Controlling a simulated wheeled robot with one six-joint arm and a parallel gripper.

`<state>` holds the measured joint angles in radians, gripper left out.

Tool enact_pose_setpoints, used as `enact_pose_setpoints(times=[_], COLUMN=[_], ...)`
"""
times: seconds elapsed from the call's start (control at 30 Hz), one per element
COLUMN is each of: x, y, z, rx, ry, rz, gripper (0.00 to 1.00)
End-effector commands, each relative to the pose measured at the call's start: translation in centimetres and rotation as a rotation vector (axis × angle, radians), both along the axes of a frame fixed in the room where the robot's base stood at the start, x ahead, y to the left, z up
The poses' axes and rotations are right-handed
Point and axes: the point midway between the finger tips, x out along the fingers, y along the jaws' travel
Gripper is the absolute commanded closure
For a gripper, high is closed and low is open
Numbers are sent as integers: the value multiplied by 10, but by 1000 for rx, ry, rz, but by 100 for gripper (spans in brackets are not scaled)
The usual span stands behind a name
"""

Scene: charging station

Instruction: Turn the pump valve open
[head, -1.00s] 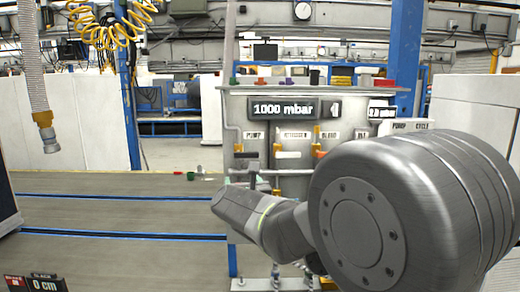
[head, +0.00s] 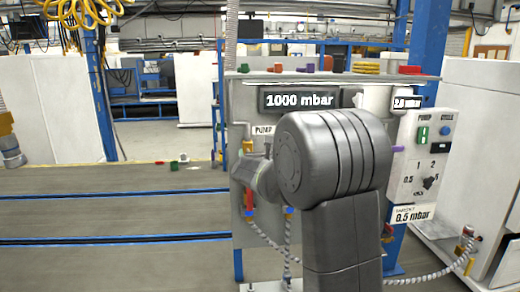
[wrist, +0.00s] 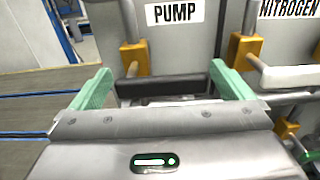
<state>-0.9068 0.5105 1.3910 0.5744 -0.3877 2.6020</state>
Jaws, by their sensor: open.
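The pump valve has a yellow-orange body (wrist: 135,60) below the white PUMP label (wrist: 174,12) in the wrist view. Its black handle (wrist: 185,83) lies level just beyond my gripper (wrist: 162,86). The two green fingers stand wide apart, one near each end of the handle, with nothing clamped. I cannot tell whether they touch it. In the head view my arm covers most of the valve; the PUMP label (head: 263,130) shows just left of the arm.
The nitrogen valve (wrist: 243,50) with a white handle (wrist: 288,75) is close on the right. Pipes run below. In the head view, the 1000 mbar display (head: 300,99) sits above the arm. A control box (head: 425,155) stands at the right.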

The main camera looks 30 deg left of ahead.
Motion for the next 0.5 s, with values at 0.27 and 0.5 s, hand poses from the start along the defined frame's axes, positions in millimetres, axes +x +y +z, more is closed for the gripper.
enact_pose_setpoints(times=[0.27,0.5], x=[9,9], y=[8,8], z=[0,0], rx=[1,1], ry=[-1,-1], rz=[0,0], gripper=[0,6])
